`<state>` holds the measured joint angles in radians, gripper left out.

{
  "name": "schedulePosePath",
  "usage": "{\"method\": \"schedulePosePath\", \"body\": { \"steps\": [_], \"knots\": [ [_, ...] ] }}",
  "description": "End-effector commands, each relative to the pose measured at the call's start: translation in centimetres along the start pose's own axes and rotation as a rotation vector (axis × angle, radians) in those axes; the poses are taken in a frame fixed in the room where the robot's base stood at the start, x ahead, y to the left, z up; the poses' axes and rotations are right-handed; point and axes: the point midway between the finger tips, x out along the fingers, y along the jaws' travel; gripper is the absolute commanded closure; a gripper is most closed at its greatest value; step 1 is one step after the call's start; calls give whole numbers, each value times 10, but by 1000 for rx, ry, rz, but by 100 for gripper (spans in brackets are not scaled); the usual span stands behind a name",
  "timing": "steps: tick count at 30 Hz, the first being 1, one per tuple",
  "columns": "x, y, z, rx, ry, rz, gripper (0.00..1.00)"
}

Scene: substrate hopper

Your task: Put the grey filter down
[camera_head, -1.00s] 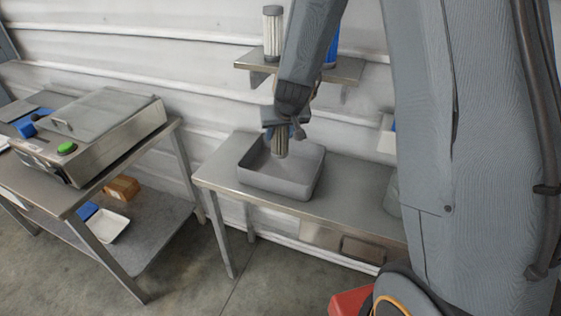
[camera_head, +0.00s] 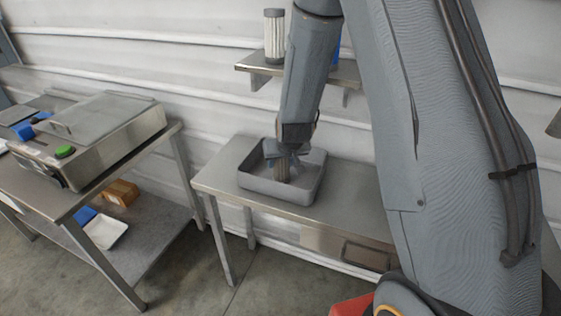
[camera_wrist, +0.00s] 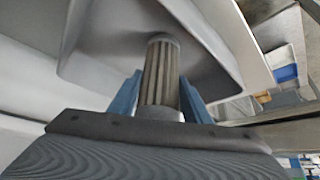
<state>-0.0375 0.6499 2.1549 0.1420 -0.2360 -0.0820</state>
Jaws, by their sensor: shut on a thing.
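The grey filter (camera_wrist: 160,78), a pleated cylinder, is between the two blue fingers of my gripper (camera_wrist: 158,95) in the wrist view. In the head view, my gripper (camera_head: 283,160) reaches down inside a grey open bin (camera_head: 262,188) on the metal table. The lower part of the filter (camera_head: 282,172) shows below the fingers, within the bin walls. My gripper is shut on the filter. I cannot tell whether the filter's lower end touches the bin floor.
A wall shelf (camera_head: 347,72) above the table bears a white pleated filter (camera_head: 274,36) and a blue thing partly hidden by my arm. At left stands a bench with a metal machine (camera_head: 105,125). The table (camera_head: 345,215) is clear right of the bin.

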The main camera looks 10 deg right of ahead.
Motion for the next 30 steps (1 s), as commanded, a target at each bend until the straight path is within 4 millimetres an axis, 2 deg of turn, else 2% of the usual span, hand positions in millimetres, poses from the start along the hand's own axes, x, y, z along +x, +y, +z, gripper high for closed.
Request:
{"method": "schedulePosePath", "body": {
  "steps": [7,8,11,23,30],
  "knots": [
    [3,-1,1,-1,1,-1,84],
    [3,-1,2,-1,0,-1,54],
    [2,-1,1,-1,0,0,38],
    [-2,0,-1,0,1,0,37],
    [-29,0,-2,-1,3,0,37]
  ]
}}
